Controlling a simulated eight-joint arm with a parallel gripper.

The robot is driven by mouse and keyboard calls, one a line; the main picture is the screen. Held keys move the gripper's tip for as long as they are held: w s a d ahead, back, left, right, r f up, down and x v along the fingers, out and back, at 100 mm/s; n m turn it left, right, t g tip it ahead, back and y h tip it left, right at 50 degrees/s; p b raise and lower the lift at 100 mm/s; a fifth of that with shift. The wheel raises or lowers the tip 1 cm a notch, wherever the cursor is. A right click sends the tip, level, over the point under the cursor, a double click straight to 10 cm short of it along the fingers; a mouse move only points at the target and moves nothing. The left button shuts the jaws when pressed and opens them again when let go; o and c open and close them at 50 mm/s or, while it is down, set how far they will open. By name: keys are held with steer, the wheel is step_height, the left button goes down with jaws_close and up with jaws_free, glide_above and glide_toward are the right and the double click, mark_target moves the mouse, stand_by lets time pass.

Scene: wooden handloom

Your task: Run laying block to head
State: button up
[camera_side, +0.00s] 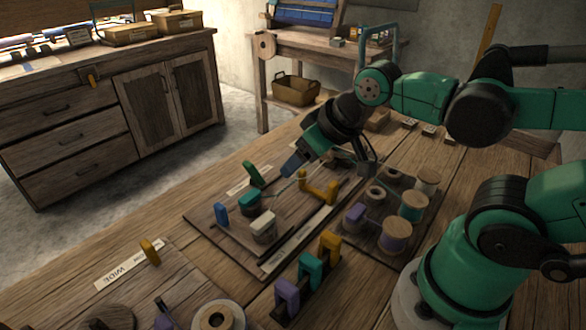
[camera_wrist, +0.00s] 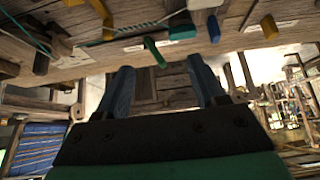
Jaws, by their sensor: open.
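A teal block (camera_side: 249,201) and a cream block (camera_side: 263,228) sit on a wooden board (camera_side: 215,238); I cannot tell which, if either, is the laying block. A blue peg (camera_side: 221,214), a green peg (camera_side: 255,173) and a yellow bracket (camera_side: 318,187) stand around them. A thin pale strand runs near the teal block. My gripper (camera_side: 293,165) is above the board's far side, apart from the blocks. In the wrist view, its two blue fingers (camera_wrist: 160,72) are spread with nothing between them. The green peg (camera_wrist: 155,52) and teal block (camera_wrist: 182,28) appear beyond the fingertips.
A tray of spools (camera_side: 397,236) stands right of the board. Purple, teal and yellow arched pieces (camera_side: 310,270) stand in front. A board with a "WIDE" label (camera_side: 122,272) is at front left. Bare tabletop (camera_side: 160,215) lies to the left.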

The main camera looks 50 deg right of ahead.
mark_target(334, 183)
steer(key=d+f+g, duration=0.4)
steer(key=d, duration=0.1)
steer(key=s+d+f+g, duration=0.1)
steer(key=d+f+g, duration=0.1)
steer(key=d, duration=0.1)
steer(key=shift+d+f+g, duration=0.1)
steer(key=shift+f+g, duration=0.15)
steer(key=shift+g, duration=0.15)
steer(key=shift+f, duration=2.85)
jaws_close()
steer(key=shift+d, duration=0.1)
